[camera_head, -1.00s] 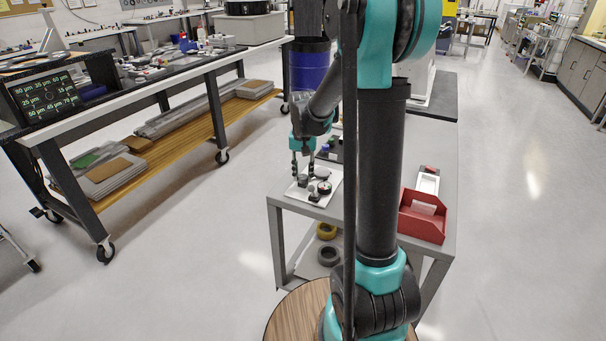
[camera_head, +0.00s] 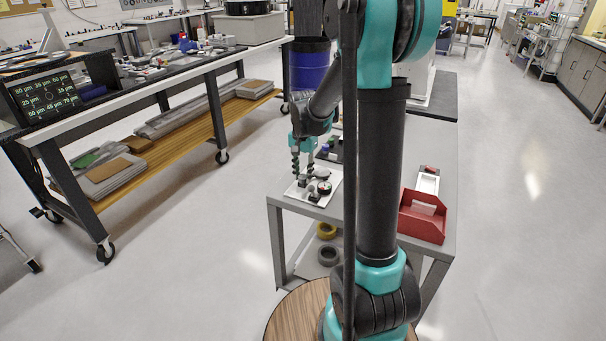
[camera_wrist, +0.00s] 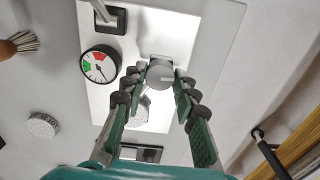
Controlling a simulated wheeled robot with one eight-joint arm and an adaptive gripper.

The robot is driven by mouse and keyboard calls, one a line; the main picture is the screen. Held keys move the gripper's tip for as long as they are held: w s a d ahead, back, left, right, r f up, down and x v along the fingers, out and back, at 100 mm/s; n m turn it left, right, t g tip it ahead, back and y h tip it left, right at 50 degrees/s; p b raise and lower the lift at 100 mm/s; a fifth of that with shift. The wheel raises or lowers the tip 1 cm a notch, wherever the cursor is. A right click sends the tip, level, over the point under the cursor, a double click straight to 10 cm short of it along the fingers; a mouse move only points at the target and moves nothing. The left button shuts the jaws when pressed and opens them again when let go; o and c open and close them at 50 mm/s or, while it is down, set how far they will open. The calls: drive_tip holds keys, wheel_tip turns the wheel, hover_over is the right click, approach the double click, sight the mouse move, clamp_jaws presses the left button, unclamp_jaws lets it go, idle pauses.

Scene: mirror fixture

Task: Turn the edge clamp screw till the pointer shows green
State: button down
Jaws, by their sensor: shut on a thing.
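The white fixture plate (camera_head: 318,201) lies on the grey table in the head view and fills the middle of the wrist view (camera_wrist: 215,40). A round grey knob, the clamp screw (camera_wrist: 160,73), stands on it. My gripper (camera_wrist: 161,80) is shut on this knob, one dark fingertip on each side; it shows small in the head view (camera_head: 303,176). The dial (camera_wrist: 100,64) left of the knob has a white face with a red and a green sector. Its thin pointer is too small to read surely. A silvery round part (camera_wrist: 138,110) is partly hidden behind the fingers.
A black square bracket (camera_wrist: 110,20) stands near the dial. A red bin (camera_head: 422,222) stands on the table's right side.

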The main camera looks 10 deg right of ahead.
sight(303, 176)
drive_tip(key=c, duration=1.2)
unclamp_jaws()
drive_tip(key=shift+o, duration=0.2)
drive_tip(key=shift+r, duration=0.1)
wheel_tip(303, 176, up, 12)
